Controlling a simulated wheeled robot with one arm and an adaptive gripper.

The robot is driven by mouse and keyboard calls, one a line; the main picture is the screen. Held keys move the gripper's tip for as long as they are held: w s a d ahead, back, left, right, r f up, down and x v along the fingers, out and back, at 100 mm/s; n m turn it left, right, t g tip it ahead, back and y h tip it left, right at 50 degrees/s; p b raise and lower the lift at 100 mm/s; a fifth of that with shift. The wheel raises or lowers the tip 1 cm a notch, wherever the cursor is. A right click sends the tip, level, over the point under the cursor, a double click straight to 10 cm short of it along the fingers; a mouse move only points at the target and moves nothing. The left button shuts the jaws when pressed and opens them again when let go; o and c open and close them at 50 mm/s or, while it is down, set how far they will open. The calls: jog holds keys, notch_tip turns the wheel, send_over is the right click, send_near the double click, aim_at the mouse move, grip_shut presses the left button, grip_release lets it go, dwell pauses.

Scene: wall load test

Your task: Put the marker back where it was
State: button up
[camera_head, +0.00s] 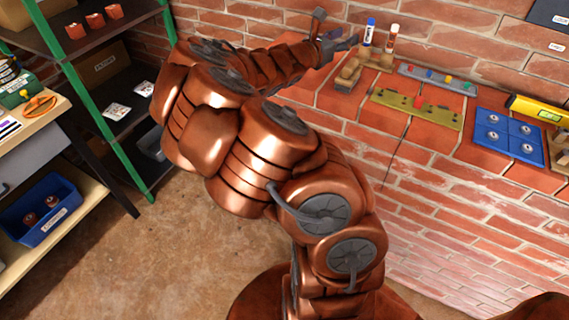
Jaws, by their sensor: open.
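A blue-and-white marker (369,33) stands upright at the back of the brick ledge. A white marker with a reddish lower part (391,40) stands upright just to its right. Both rise from or behind a wooden block (376,62), perhaps a holder; their lower ends are hard to make out. My gripper (335,31) is open, just left of the blue marker, with nothing seen between its fingers. The gap between it and the marker is too small to judge. My arm hides part of the ledge's left end.
On the ledge (345,100) are a wooden piece (348,75), a grey strip with coloured parts (437,78), an olive board (415,107), a blue tray (508,137) and a yellow level (538,109). A green-posted shelf (100,100) and a workbench (50,122) stand left. Floor (180,250) between is clear.

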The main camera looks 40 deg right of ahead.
jog(key=s+a+r+m+g, duration=0.1)
jog(key=s+m, duration=0.1)
jog(key=s+a+r+m, duration=0.1)
jog(key=s+m, duration=0.1)
jog(key=s+a+r+m+g+y, duration=0.1)
jog(key=s+m, duration=0.1)
jog(key=shift+s+a+g, duration=0.1)
jog(key=shift+s+g, duration=0.05)
jog(key=shift+g, duration=0.15)
jog(key=s+a+f+m+g+y, duration=0.1)
jog(key=s+a+f+m+y, duration=0.25)
jog(key=s+a+m, duration=0.4)
jog(key=s+a+f+m+y, duration=0.1)
jog(key=s+a+f+y, duration=0.2)
jog(key=a, duration=0.8)
jog(key=s+a+f+m+y, duration=0.2)
jog(key=s+a+f+y, duration=0.2)
jog(key=a, duration=0.7)
jog(key=s+a+f+m+t+y, duration=0.1)
jog(key=s+a+f+y, duration=0.2)
jog(key=a, duration=0.9)
jog(key=s+y, duration=0.1)
jog(key=y, duration=0.2)
jog(key=shift+s+f+m, duration=0.25)
jog(key=shift+s+m, duration=0.05)
jog(key=shift+m, duration=0.05)
jog(key=shift+r+y, duration=0.1)
jog(key=shift+y, duration=0.15)
